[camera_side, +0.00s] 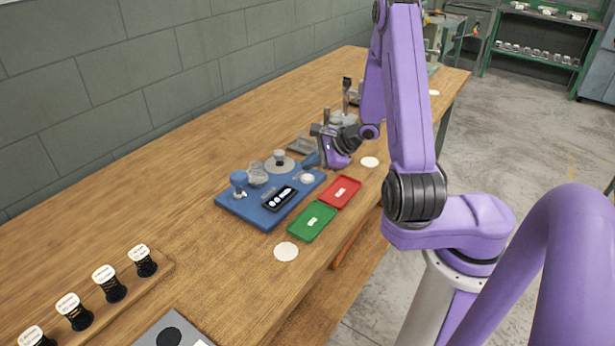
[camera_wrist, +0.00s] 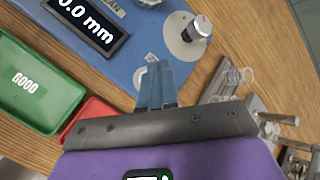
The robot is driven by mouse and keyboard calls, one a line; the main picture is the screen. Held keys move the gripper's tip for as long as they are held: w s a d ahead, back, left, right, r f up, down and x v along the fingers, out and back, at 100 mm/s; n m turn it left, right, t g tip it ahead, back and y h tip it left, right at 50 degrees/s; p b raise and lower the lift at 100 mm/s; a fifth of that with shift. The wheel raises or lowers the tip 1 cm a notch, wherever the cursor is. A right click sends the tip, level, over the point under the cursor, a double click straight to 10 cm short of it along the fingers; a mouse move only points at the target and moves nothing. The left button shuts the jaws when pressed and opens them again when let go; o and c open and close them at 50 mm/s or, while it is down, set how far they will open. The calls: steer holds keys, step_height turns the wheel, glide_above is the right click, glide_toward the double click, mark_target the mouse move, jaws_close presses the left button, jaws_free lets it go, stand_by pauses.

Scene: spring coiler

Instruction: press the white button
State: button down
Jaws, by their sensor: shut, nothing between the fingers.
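The white button (camera_side: 307,178) is a small round cap near the right corner of the blue board (camera_side: 232,205) in the side view. In the wrist view a white rim of the button (camera_wrist: 138,77) shows at the left of my fingertips, which hide most of it. My gripper (camera_side: 312,160) is shut and empty, with its fingers close to the button in the side view. In the wrist view the blue-grey fingers of my gripper (camera_wrist: 155,76) are together over the board's corner. I cannot tell whether the fingertips touch the button.
The blue board also bears a black display (camera_side: 280,198) and a grey dial with a knob (camera_side: 279,160). A green tray (camera_side: 312,222) and a red tray (camera_side: 340,192) lie in front. Metal parts (camera_wrist: 222,82) stand right of my fingers. Spools (camera_side: 108,283) stand at the lower left.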

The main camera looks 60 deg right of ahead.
mark_target(309, 178)
steer(key=shift+r, duration=2.15)
steer(key=shift+w+a, duration=0.1)
steer(key=shift+a, duration=0.05)
steer(key=w+a+r+n+g+y, duration=0.1)
steer(key=a+r+n+y, duration=0.1)
steer(key=a+n, duration=0.3)
steer(key=w+a+r+n+g+y, duration=0.1)
steer(key=w+a+n+g+y, duration=0.1)
steer(key=a+n, duration=0.35)
steer(key=s+a+r+n+g+y, duration=0.1)
steer(key=s+a+r+n+g, duration=0.1)
steer(key=s+a+n+g, duration=0.5)
steer(key=s+d+r+n+h, duration=0.1)
steer(key=s+r+n+h, duration=0.1)
steer(key=s+n, duration=0.8)
steer(key=s+d+r+n+t+h, duration=0.1)
steer(key=s+n+h, duration=0.3)
steer(key=s+n, duration=0.6)
steer(key=shift+s+r+h, duration=0.3)
steer(key=shift+s+r, duration=0.2)
steer(key=shift+s, duration=0.4)
